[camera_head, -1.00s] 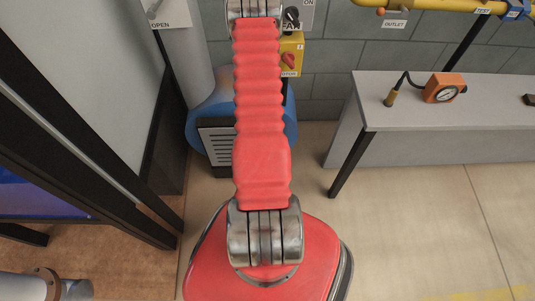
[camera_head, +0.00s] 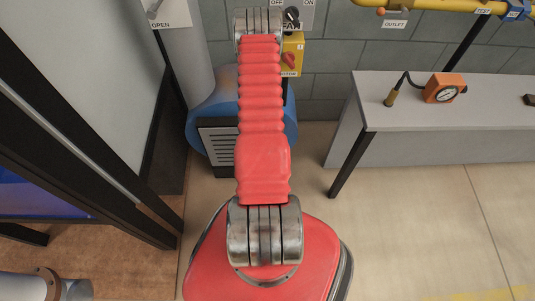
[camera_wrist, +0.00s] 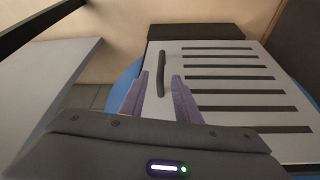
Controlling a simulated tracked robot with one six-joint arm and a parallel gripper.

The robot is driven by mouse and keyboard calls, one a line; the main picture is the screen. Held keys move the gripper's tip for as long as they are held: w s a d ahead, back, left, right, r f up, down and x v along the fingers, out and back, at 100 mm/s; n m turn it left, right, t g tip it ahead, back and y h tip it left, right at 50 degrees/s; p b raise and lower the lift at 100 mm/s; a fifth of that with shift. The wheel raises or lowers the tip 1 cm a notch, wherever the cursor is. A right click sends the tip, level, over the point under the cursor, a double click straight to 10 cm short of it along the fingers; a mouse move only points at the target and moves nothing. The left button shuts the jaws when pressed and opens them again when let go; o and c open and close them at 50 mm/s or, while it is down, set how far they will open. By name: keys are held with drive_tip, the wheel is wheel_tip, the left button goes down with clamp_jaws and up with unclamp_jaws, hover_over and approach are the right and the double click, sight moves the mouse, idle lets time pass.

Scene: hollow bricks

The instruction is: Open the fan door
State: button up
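The fan door is a light grey panel with dark slots; it shows at the front of the blue fan housing in the head view (camera_head: 220,140) and large in the wrist view (camera_wrist: 205,72). It looks closed. A dark bar handle (camera_wrist: 162,68) stands near its left edge in the wrist view. My gripper (camera_wrist: 160,77) is open, its two purplish fingers apart in front of the door. The handle appears between the fingertips; I see no contact, and the remaining distance is hard to tell. My gripper is hidden in the head view.
A grey bench (camera_head: 440,102) with an orange gauge (camera_head: 443,88) stands to the right. A yellow switch box (camera_head: 291,55) is on the wall above the blue fan housing (camera_head: 205,117). A dark-framed panel (camera_head: 85,150) stands at left. Floor at lower right is open.

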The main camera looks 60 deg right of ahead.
drive_tip(key=shift+x, duration=3.35)
drive_tip(key=shift+c, duration=0.5)
clamp_jaws()
drive_tip(key=shift+s, duration=0.1)
drive_tip(key=shift+a, duration=0.15)
drive_tip(key=shift+s, duration=0.15)
